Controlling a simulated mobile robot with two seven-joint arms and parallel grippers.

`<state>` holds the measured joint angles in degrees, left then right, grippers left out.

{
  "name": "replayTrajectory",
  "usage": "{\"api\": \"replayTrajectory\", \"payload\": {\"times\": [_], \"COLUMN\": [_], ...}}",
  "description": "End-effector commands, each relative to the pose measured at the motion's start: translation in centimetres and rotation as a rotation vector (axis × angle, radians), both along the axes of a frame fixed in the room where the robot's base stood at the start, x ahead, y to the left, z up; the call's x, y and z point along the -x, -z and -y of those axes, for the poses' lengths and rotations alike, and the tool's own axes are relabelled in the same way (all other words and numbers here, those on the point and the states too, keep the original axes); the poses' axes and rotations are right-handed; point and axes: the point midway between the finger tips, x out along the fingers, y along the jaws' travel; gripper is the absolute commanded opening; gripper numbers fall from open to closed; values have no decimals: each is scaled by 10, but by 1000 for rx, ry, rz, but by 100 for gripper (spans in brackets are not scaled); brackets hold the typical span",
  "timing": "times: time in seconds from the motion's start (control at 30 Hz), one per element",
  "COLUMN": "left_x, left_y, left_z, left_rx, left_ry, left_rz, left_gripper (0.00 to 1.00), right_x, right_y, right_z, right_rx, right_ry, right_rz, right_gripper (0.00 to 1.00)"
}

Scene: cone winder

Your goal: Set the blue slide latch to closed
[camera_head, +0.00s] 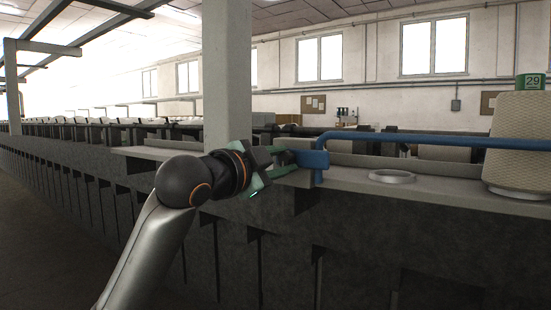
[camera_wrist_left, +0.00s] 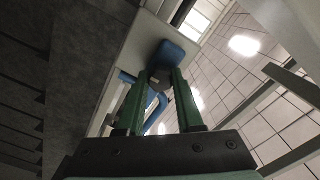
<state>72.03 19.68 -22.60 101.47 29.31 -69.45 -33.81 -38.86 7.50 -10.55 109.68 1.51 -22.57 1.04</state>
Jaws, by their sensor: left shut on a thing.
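In the left wrist view, the green fingers of my left gripper (camera_wrist_left: 162,76) are shut on a small dark knob (camera_wrist_left: 157,82) beside the blue block. The fingers partly hide the knob. My right gripper is not in view.
A blue pipe (camera_head: 430,139) runs right from near the latch above the ledge (camera_head: 430,183). A pale ring (camera_head: 392,176) and a large yarn cone (camera_head: 520,142) stand on the ledge at right. A pale column (camera_head: 228,75) rises behind my left arm.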

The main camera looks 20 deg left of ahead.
Motion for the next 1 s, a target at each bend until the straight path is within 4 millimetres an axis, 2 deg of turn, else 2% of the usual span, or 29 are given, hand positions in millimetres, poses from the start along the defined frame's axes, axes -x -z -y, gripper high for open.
{"api": "replayTrajectory", "payload": {"times": [0.03, 0.07, 0.3, 0.67, 0.83, 1.0], "left_x": [1, 1, 1, 6, 29, 65], "left_y": [1, 1, 1, 1, 2, 2], "left_z": [4, 4, 3, 0, -9, -22], "left_rx": [-1, -1, -1, -1, -2, -2], "left_ry": [10, 11, 10, 6, 5, 5], "left_rz": [-2, -2, -1, 0, 4, 6], "left_gripper": [0, 37, 64, 66, 66, 66], "right_x": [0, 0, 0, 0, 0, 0], "right_y": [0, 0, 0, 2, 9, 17], "right_z": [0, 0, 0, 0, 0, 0], "right_rx": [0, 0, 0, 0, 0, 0], "right_ry": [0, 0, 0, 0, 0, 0], "right_rz": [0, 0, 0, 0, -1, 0], "right_gripper": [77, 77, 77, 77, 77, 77]}}
